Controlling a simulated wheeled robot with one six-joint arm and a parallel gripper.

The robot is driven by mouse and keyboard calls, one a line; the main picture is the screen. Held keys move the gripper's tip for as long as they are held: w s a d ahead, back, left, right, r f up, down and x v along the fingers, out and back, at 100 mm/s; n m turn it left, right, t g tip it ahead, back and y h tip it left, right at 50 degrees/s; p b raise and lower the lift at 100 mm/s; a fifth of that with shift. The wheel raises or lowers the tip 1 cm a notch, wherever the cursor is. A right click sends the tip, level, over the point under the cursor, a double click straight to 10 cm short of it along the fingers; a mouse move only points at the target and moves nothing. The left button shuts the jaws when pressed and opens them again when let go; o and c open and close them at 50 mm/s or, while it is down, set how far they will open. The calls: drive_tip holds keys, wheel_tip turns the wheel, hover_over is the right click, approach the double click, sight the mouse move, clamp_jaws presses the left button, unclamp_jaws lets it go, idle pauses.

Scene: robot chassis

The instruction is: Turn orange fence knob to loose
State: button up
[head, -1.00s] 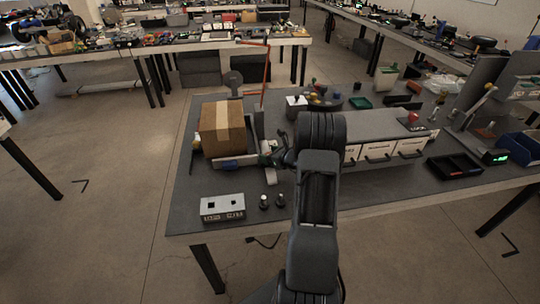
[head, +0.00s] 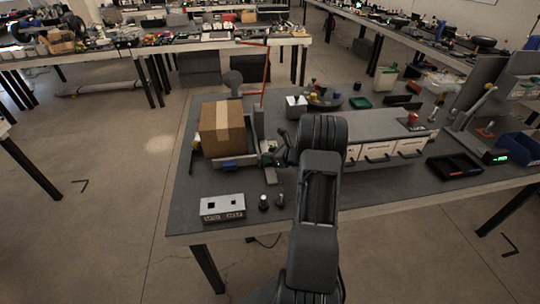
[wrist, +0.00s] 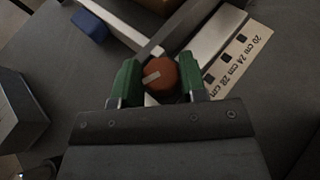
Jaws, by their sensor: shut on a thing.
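The orange fence knob (wrist: 160,73) is round with a pale pointer line, seen in the middle of the wrist view. The line slants from lower left to upper right. My gripper (wrist: 157,86) has green fingertips on either side of the knob and is shut on it. The knob sits by the grey metal fence bars (wrist: 190,30), next to a pale scale strip (wrist: 240,55) marked 20, 24 and 28 cm. In the head view my gripper (head: 272,157) is at the right of the cardboard box (head: 222,130); the knob is hidden there.
A grey box with square holes (head: 222,208) and two small dark knobs (head: 271,202) stand at the table's front left. A white drawer unit (head: 385,150) is right of my arm. A black tray (head: 455,167) lies further right.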

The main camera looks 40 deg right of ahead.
drive_tip(key=o, duration=0.9)
drive_tip(key=shift+s, duration=0.1)
drive_tip(key=v, duration=1.3)
drive_tip(key=shift+s+d+r+b, duration=0.1)
drive_tip(key=shift+s+r+b, duration=0.1)
drive_tip(key=shift+s+b, duration=0.15)
drive_tip(key=shift+w, duration=0.1)
